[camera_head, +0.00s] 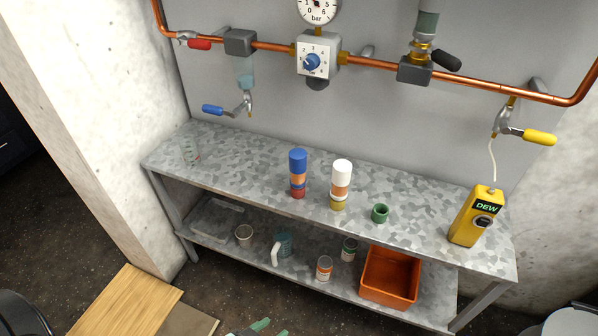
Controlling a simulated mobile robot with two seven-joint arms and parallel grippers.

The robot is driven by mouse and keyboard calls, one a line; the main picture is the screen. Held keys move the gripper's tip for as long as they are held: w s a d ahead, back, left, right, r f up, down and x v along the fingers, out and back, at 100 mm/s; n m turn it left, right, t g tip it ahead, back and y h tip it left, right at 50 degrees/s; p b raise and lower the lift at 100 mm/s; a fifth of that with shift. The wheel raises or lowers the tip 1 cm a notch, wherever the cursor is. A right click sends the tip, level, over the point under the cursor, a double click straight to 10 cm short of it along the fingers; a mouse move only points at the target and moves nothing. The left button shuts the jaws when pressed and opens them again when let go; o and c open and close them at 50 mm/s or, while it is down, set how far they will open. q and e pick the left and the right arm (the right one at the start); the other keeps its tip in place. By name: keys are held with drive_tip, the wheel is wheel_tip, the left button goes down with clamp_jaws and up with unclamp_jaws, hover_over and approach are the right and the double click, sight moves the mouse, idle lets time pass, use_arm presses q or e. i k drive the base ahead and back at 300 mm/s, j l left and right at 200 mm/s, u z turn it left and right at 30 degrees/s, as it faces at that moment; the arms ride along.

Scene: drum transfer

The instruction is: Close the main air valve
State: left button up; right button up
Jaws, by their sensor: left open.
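A copper air pipe (271,46) runs along the grey back panel. At its upper left end sits a valve with a red lever (199,44), which lies roughly along the pipe. Other valves have a blue lever (213,110) at lower left, a black lever (447,60) right of centre and a yellow lever (540,137) at far right. No label shows which is the main valve. My right gripper is not in view.
A metal bench (250,170) stands below the panel. On it are a blue-topped can (298,173), a white-topped can (340,184), a green ring (380,213) and a yellow DEW meter (475,216). An orange bin (391,275) sits on the lower shelf. A pillar (100,110) flanks the left.

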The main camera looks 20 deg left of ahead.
sight(194, 44)
drive_tip(key=u, duration=1.3)
